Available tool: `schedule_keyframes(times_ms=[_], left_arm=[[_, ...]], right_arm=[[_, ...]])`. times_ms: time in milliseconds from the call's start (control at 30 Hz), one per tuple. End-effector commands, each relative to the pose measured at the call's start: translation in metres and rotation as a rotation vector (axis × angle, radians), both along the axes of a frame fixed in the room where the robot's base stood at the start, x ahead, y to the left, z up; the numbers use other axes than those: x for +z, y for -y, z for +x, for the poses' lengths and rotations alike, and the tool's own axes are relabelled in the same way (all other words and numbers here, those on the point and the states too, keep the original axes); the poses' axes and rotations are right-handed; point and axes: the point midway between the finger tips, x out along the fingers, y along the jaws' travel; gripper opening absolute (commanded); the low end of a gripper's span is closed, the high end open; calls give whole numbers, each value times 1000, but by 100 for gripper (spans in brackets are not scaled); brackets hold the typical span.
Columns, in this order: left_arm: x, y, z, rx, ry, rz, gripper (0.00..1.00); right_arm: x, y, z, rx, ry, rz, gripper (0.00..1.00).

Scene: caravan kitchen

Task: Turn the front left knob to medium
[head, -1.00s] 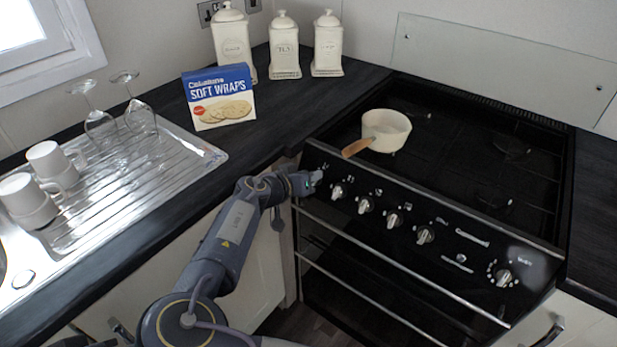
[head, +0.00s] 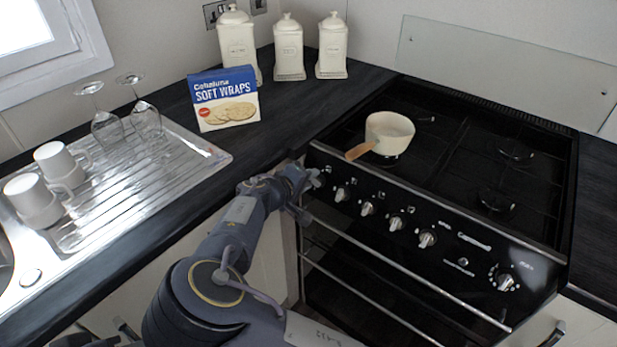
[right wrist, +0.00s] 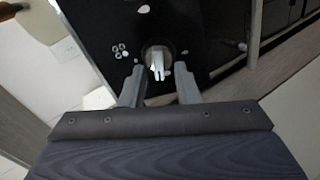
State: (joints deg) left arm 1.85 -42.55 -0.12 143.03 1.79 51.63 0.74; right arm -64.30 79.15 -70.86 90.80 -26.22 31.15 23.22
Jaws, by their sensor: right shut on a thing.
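The stove's control panel (head: 460,247) has a row of silver knobs. My right gripper (head: 314,180) is at the left end of this row, and its arm hides most of that spot in the head view. In the right wrist view, my right gripper (right wrist: 159,78) has one finger on each side of a pale knob (right wrist: 157,61) and is shut on it. The knob's grip looks roughly lengthwise between the fingers. A four-dot burner mark (right wrist: 120,50) is beside it, too small to read surely. My left gripper is not in view.
A cream pan (head: 390,130) sits on the hob's left side, its wooden handle (head: 361,150) reaching over the front edge above my right gripper. Other knobs (head: 341,194) are close on the right. A wraps box (head: 224,98) and canisters (head: 289,50) stand on the counter.

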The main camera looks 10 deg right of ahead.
Motion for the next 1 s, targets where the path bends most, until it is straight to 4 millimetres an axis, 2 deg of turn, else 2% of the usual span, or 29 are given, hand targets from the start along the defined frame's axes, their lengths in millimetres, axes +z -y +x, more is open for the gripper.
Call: schedule_keyframes(times_ms=[600,1000], left_arm=[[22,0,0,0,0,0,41],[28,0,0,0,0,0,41]], right_arm=[[-5,-2,-2,226,-383,-297,6],[-8,-3,-3,294,-495,-385,6]])
